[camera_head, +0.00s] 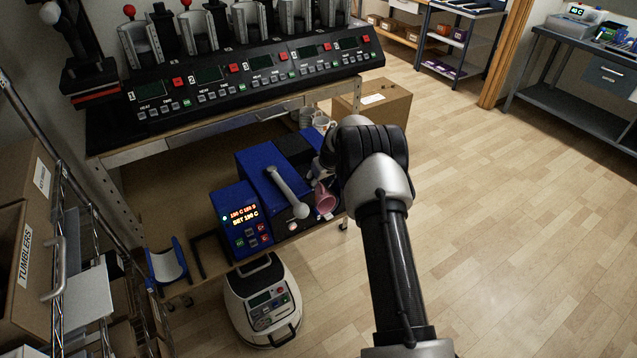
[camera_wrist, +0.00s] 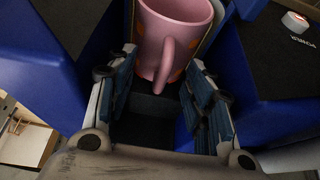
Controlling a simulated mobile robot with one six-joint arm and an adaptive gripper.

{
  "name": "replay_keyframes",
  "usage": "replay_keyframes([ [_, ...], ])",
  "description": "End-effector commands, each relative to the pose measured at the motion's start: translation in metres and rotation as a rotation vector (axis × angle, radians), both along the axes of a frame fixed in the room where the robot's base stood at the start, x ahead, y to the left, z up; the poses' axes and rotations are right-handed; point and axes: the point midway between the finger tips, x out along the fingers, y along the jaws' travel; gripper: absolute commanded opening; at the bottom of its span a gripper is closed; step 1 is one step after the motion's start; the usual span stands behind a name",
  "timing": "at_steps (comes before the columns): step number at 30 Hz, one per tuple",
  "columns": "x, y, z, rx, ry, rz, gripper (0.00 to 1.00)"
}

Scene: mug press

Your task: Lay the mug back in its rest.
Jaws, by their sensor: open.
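The pink mug (camera_head: 325,200) is at the right end of the blue press (camera_head: 268,180), low beside its lever (camera_head: 288,192). In the wrist view the mug (camera_wrist: 180,40) is seated between blue walls, its mouth up in the picture and its handle (camera_wrist: 166,65) toward me. My gripper (camera_wrist: 158,98) is open, with one finger on each side of the space just in front of the handle; the fingers do not close on it. In the head view my arm hides most of the gripper. A blue curved cradle (camera_head: 167,264) stands at the table's left front; I cannot tell whether it is the rest.
The lit control box (camera_head: 242,217) adjoins the press. A white machine (camera_head: 262,303) is in front below. A long multi-station press (camera_head: 250,80) stands on the bench behind. White mugs (camera_head: 313,118) and a cardboard box (camera_head: 375,103) are behind the arm. The floor at right is clear.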

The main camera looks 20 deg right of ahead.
Motion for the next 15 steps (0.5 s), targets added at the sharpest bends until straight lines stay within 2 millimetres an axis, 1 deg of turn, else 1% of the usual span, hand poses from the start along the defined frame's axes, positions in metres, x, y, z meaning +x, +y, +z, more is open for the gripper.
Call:
replay_keyframes([
  [1, 0.0000, -0.0001, 0.0001, 0.000, 0.000, 0.000, 0.43],
  [2, -0.0001, -0.0001, 0.0001, 0.000, 0.000, 0.000, 0.41],
  [15, -0.0004, -0.0002, -0.0003, 0.000, 0.001, 0.000, 0.12],
])
